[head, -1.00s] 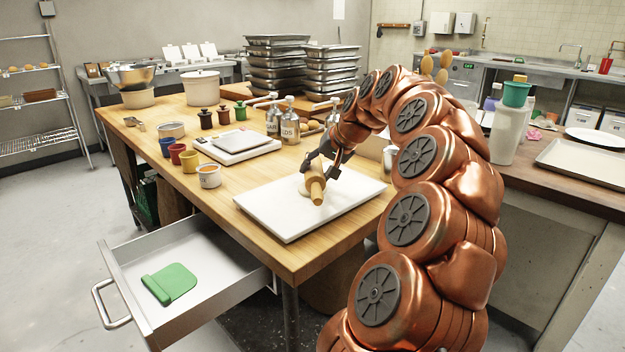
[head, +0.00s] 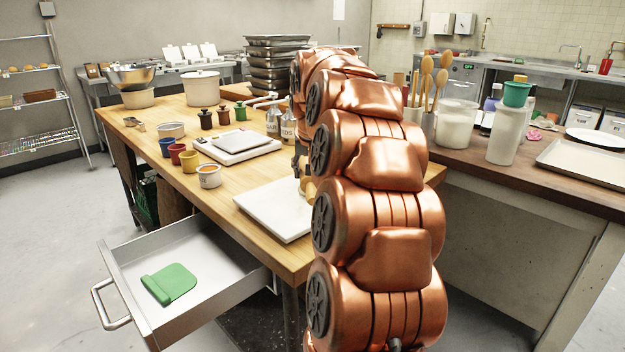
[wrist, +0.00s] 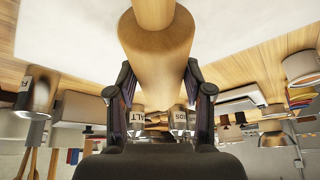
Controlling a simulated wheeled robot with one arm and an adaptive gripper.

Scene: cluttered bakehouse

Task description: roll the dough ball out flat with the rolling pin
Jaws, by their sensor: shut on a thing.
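My gripper (wrist: 160,72) is shut on the wooden rolling pin (wrist: 157,45), with one dark finger on each side of its body in the wrist view. In the head view only a small tan piece of the pin (head: 309,189) shows past my arm. The white board (head: 272,212) lies at the near corner of the wooden table, its right part hidden behind my arm. It also shows in the wrist view (wrist: 60,25) around the pin. The dough is hidden in both current views, so its shape cannot be told.
A kitchen scale (head: 236,145), several small coloured pots and a cup (head: 208,176) stand left of the board. An open drawer (head: 215,262) with a green scraper (head: 170,284) juts out below the table. Labelled jars (head: 288,128) stand behind the board.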

